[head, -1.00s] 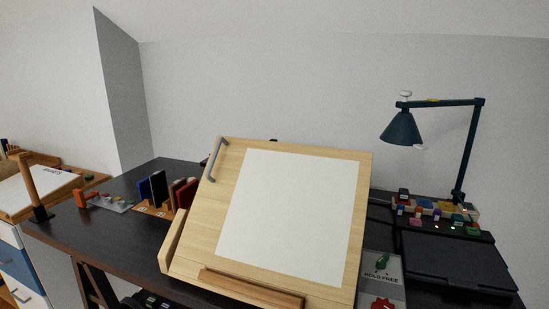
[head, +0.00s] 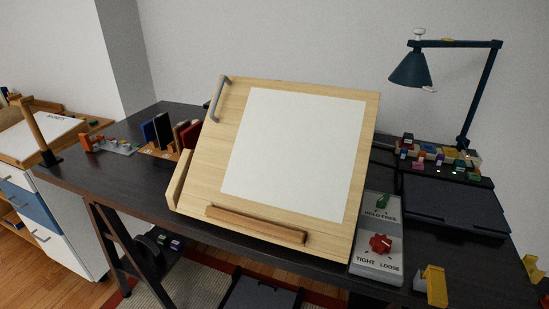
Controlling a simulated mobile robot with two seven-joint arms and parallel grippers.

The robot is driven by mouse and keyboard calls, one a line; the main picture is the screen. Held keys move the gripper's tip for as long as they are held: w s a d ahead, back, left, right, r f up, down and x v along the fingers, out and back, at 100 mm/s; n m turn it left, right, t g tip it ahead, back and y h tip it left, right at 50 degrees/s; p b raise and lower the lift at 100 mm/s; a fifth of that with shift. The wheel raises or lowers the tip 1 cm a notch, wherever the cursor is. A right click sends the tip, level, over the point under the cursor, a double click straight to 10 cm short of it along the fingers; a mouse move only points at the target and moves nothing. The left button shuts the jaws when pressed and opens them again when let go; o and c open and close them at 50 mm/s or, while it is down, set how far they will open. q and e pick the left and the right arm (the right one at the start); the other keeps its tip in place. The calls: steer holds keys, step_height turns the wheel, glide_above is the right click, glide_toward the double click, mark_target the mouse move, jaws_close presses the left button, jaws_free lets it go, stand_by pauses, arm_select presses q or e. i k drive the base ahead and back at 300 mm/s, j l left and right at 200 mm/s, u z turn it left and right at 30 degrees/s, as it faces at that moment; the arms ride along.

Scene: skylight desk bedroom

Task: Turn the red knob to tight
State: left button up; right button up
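The red knob (head: 380,244) is a lobed knob on a light grey panel (head: 376,268) at the front right of the dark desk. The words TIGHT, at lower left, and LOOSE, at lower right, are printed below it. A green lever (head: 383,201) stands above it on the same panel, by the words HOLD and FREE. A tilted wooden drawing board (head: 210,185) with white paper stands just left of the panel.
A dark flat tray (head: 455,207) and a desk lamp (head: 410,68) are to the right. Book-like panels (head: 163,130) stand left of the board. Bare desk (head: 95,178) lies at the left.

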mark_target(380, 245)
steer(key=k+j, duration=0.2)
steer(key=k, duration=0.25)
steer(key=k+j+z, duration=0.1)
steer(key=k, duration=0.35)
steer(key=k+j, duration=0.2)
steer(key=k, duration=0.25)
steer(key=i+j+z, duration=0.2)
steer(key=i+j, duration=0.15)
steer(key=i+l+z, duration=0.1)
steer(key=i+l, duration=0.15)
steer(key=i+l+z, duration=0.15)
steer(key=i, duration=0.35)
steer(key=i+l+z, duration=0.1)
steer(key=i+l, duration=0.15)
steer(key=i, duration=0.1)
